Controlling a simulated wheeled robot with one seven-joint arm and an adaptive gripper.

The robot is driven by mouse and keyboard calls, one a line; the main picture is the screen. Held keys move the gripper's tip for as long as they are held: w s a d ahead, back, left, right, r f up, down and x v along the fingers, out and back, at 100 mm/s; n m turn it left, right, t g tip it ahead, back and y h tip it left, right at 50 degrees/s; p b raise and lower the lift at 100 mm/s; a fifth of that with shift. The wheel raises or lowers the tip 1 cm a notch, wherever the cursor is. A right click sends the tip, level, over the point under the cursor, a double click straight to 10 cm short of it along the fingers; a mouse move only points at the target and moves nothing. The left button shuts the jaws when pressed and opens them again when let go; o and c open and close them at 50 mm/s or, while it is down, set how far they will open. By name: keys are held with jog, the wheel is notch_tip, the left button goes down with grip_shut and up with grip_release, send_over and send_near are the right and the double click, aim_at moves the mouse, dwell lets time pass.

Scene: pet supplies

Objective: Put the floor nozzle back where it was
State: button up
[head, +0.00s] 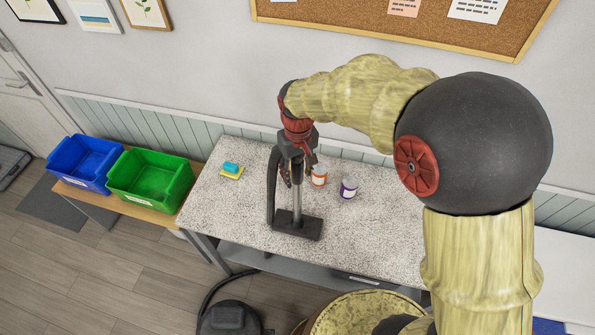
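The floor nozzle (297,225) is a dark, flat, block-like head with a grey upright tube rising from it. It is over the front middle of the speckled table (376,243); I cannot tell whether it touches the top. A dark hose (271,195) bends down beside the tube on the left. My gripper (297,160), dark with red parts, points down at the tube's upper end and appears shut on it, with the nozzle upright below. The fingertips are partly hidden by the tube and hose.
An orange-and-white jar (319,176) and a purple-and-white jar (348,188) stand right of the tube. A blue sponge-like block (231,168) lies on a yellow one at left. Blue (82,162) and green (150,180) bins stand on a bench. A dark vacuum body (229,319) is on the floor.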

jog(key=shift+r, duration=0.15)
notch_tip(320, 180, up, 12)
jog(key=shift+r+b, duration=0.1)
jog(key=shift+b, duration=0.45)
jog(key=s+d+r+m+t, duration=0.2)
jog(key=s+d+r, duration=0.1)
jog(key=s+d, duration=0.4)
jog(key=s+d+r+m+t, duration=0.2)
jog(key=s+d, duration=0.5)
jog(key=s, duration=0.6)
jog(key=shift+r+t, duration=0.5)
jog(key=shift+t, duration=0.3)
jog(key=shift+d, duration=0.1)
notch_tip(320, 180, down, 24)
jog(key=b, duration=2.4)
jog(key=shift+f+b, duration=0.25)
jog(key=shift+b, duration=0.05)
